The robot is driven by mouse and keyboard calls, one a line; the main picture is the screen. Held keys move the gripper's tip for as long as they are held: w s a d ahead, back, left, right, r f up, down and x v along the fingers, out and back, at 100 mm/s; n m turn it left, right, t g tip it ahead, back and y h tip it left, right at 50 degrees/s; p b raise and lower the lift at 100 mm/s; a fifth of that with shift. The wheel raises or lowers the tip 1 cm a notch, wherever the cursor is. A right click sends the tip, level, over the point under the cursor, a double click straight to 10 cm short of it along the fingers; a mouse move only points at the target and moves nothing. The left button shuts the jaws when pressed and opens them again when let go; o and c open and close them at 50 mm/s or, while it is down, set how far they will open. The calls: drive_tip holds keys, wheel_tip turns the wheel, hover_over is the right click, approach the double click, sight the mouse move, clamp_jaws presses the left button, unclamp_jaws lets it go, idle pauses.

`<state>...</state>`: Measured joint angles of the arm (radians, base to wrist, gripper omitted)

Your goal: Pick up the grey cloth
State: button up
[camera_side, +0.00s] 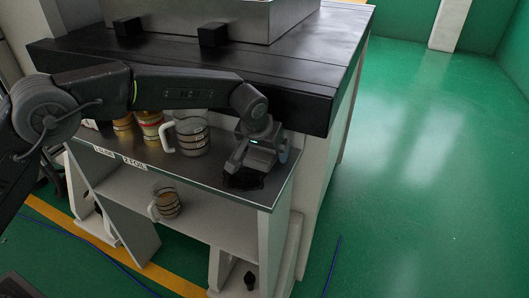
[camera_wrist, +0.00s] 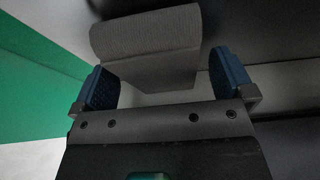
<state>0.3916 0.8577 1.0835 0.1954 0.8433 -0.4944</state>
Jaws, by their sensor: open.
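The grey cloth (camera_wrist: 147,42) is ribbed and shows in the wrist view, lying on the shelf top with a folded edge toward me. My gripper (camera_wrist: 163,66) is open, with one blue-padded finger on each side of the cloth's near part. I see no finger pressing on it. In the side view my gripper (camera_side: 259,163) is low over the right end of the shelf top. A dark patch lies under it there; I cannot tell whether it is the cloth or shadow.
A glass jug (camera_side: 193,137) and several jars (camera_side: 148,124) stand left of my gripper on the shelf top (camera_side: 215,178). A glass mug (camera_side: 165,204) is on the lower shelf. The black bench edge (camera_side: 290,107) rises behind. The shelf's right end drops to green floor.

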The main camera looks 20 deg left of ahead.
drive_tip(key=c, duration=1)
drive_tip(key=shift+r, duration=0.15)
drive_tip(key=shift+r, duration=0.6)
drive_tip(key=v, duration=0.2)
drive_tip(key=shift+r, duration=0.4)
drive_tip(key=s, duration=3.1)
drive_tip(key=shift+s, duration=0.1)
